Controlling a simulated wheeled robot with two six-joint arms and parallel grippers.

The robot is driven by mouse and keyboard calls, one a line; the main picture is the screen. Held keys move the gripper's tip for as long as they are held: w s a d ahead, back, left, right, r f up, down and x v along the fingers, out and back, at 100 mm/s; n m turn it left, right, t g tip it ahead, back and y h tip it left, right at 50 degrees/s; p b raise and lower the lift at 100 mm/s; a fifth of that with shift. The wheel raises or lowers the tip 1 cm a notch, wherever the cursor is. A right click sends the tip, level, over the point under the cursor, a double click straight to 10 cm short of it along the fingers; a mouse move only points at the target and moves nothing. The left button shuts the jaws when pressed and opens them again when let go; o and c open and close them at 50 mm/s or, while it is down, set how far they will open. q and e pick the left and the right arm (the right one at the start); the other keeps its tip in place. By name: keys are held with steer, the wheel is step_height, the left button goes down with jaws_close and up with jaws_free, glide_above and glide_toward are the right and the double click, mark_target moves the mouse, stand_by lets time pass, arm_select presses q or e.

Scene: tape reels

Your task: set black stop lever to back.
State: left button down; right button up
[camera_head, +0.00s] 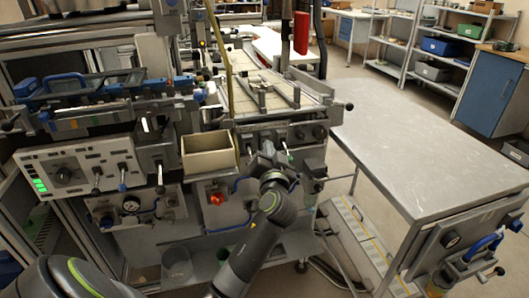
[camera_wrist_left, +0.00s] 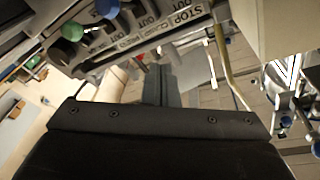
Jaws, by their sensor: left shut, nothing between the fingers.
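My left gripper (camera_head: 266,150) is shut and empty in front of the machine's front panel, just right of the tan open box. In the left wrist view its closed fingers (camera_wrist_left: 158,85) point ahead at the machine. A label strip reading STOP (camera_wrist_left: 182,14) shows at the top of that view, on a lever block beside a green knob (camera_wrist_left: 72,31) and a blue knob (camera_wrist_left: 108,8). I cannot make out the black stop lever there. In the head view, dark round knobs (camera_head: 319,131) sit on the panel right of the gripper; I cannot tell whether one is the stop lever. My right gripper is out of view.
The tan box (camera_head: 208,155) stands close left of my gripper. A control panel (camera_head: 80,168) with levers and a dial is farther left. A bare metal table (camera_head: 440,150) stands at the right. A lever with a black ball (camera_head: 349,106) sticks out of the machine's right end.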

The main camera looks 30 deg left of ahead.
arm_select(q)
steer(key=s+d+f+b, duration=0.1)
steer(key=s+d+f, duration=0.3)
steer(key=s, duration=0.2)
steer(key=shift+s+d+b, duration=0.25)
steer(key=shift+s+b, duration=0.1)
